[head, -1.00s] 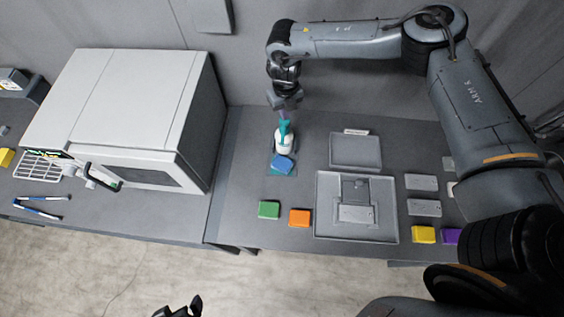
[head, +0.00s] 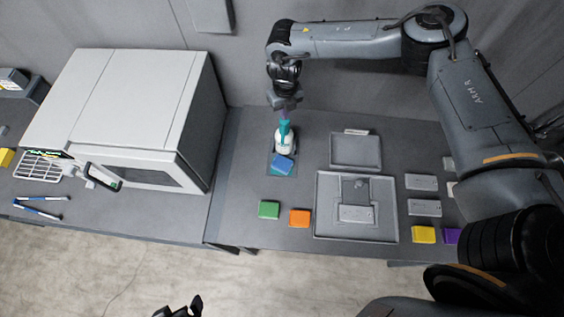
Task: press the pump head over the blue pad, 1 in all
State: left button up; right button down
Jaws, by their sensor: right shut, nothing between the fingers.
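A white pump bottle (head: 286,147) with a teal pump head (head: 285,128) stands on the table. A blue pad (head: 283,162) lies just in front of it, on a teal mat (head: 284,173). My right gripper (head: 284,111) is shut and empty, pointing down directly above the pump head. From this view I cannot tell whether it touches the pump head. My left gripper (head: 182,310) shows only partly at the bottom edge, and its fingers cannot be judged.
Green (head: 269,209), orange (head: 299,217), yellow (head: 423,234) and purple (head: 451,236) blocks lie along the front. A grey tray (head: 324,222) and a smaller tray (head: 355,151) stand right of the bottle. A large white box-like booth (head: 115,95) stands left.

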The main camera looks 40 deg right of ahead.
jog(key=shift+f, duration=0.2)
dwell(0.5)
jog(key=shift+f+b, duration=0.95)
jog(key=shift+f, duration=0.65)
jog(key=shift+r, duration=0.15)
jog(key=shift+r+p, duration=1.65)
jog(key=shift+p, duration=0.05)
jog(key=shift+r, duration=0.15)
notch_tip(320, 180, up, 6)
jog(key=p, duration=0.5)
jog(key=shift+f, duration=0.2)
